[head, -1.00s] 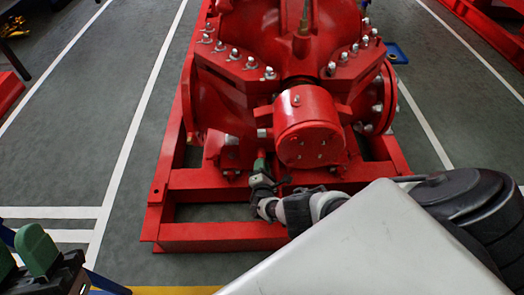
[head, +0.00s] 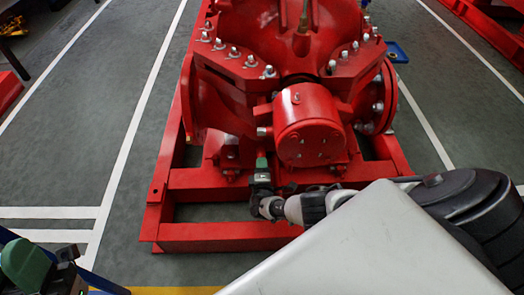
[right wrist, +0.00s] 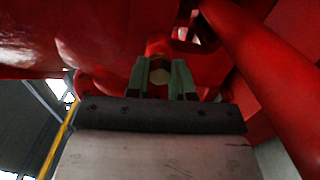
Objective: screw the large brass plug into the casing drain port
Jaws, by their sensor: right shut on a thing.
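My right gripper (head: 262,163) is under the front of the red pump casing (head: 225,105), left of the round red bearing housing (head: 308,125). In the right wrist view its green fingers (right wrist: 160,75) are shut on the large brass plug (right wrist: 159,71), whose hex head shows between them. The plug is hidden in the head view. The casing drain port does not show in either view, so I cannot tell whether the plug touches it. My left gripper (head: 28,264) is at the lower left, away from the pump. Only one green finger shows clearly.
The red base frame (head: 220,236) runs under and in front of the pump, close below my right wrist. A red bar (right wrist: 262,75) crosses the right side of the wrist view. The floor left of the pump is clear. A blue object (head: 397,53) lies at the upper right.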

